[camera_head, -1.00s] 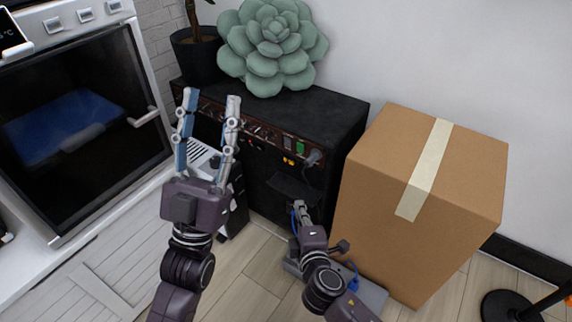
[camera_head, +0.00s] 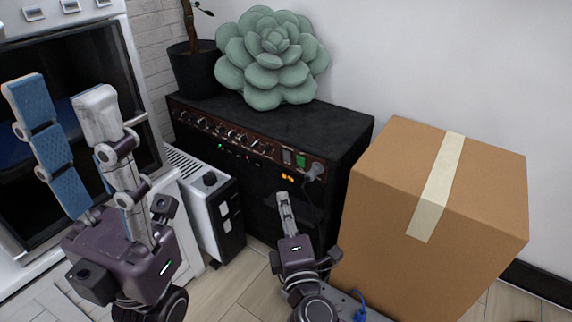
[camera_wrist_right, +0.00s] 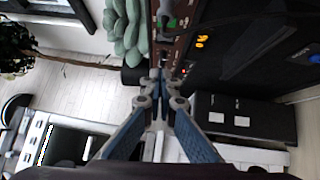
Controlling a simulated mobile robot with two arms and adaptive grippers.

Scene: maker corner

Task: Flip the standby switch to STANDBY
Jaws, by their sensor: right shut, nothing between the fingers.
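The black amplifier (camera_head: 255,205) stands against the wall with a brown control panel along its upper front. Near the panel's right end are a dark rocker switch (camera_head: 287,157) and a green-lit rocker switch (camera_head: 301,161); their labels and settings are too small to read. In the right wrist view the green switch (camera_wrist_right: 172,23) lies beyond the fingertips. My right gripper (camera_head: 284,196) is shut and empty, below the switches and apart from them; it also shows in the right wrist view (camera_wrist_right: 161,76). My left gripper (camera_head: 60,88) is open and empty, well left of the amplifier.
A plug with a cable (camera_head: 316,170) sits at the panel's right end. A big cardboard box (camera_head: 385,220) stands close on the right, a white heater-like unit (camera_head: 205,190) on the left. A succulent (camera_head: 270,55) and a potted plant (camera_head: 195,70) stand on the amplifier.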

